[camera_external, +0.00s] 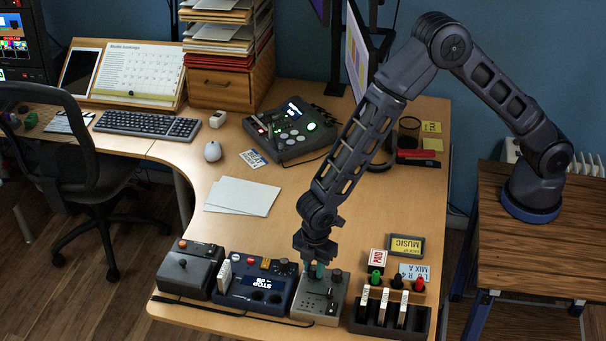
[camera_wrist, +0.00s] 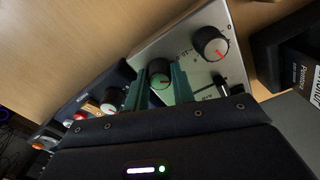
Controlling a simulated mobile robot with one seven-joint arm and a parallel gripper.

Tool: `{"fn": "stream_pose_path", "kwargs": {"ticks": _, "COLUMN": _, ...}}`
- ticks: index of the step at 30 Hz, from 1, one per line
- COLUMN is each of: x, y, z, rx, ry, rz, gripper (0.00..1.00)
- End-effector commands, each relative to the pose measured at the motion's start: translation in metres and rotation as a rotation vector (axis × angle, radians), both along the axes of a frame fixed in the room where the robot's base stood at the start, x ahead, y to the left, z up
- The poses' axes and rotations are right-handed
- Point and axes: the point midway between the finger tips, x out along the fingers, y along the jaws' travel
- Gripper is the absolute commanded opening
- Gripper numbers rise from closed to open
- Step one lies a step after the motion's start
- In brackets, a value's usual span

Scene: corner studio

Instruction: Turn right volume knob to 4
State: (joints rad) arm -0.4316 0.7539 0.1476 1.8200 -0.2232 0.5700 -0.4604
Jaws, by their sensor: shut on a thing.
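A small grey mixer box (camera_external: 320,300) stands at the front edge of the desk; its pale top panel (camera_wrist: 190,18) fills the upper middle of the wrist view. My gripper (camera_external: 316,268) reaches down onto its top from above.
A dark blue device with a display (camera_external: 257,289) stands close on the left, and a black slider box (camera_external: 390,322) close on the right. Labelled cards (camera_external: 405,246) lie behind the slider box. The desk middle around the papers (camera_external: 242,197) is free.

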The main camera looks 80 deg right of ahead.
Motion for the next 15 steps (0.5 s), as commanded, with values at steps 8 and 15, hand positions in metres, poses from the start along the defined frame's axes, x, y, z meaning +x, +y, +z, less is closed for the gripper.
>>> {"fn": "stream_pose_path", "kwargs": {"ticks": 8, "x": 0.0002, "y": -0.0003, "z": 0.0001, "rx": -0.001, "ry": -0.001, "rz": -0.26, "gripper": 0.02}}
{"fn": "stream_pose_path", "kwargs": {"ticks": 15, "x": 0.0001, "y": 0.0, "z": 0.0001, "rx": -0.001, "ry": -0.001, "rz": -0.461, "gripper": 0.02}}
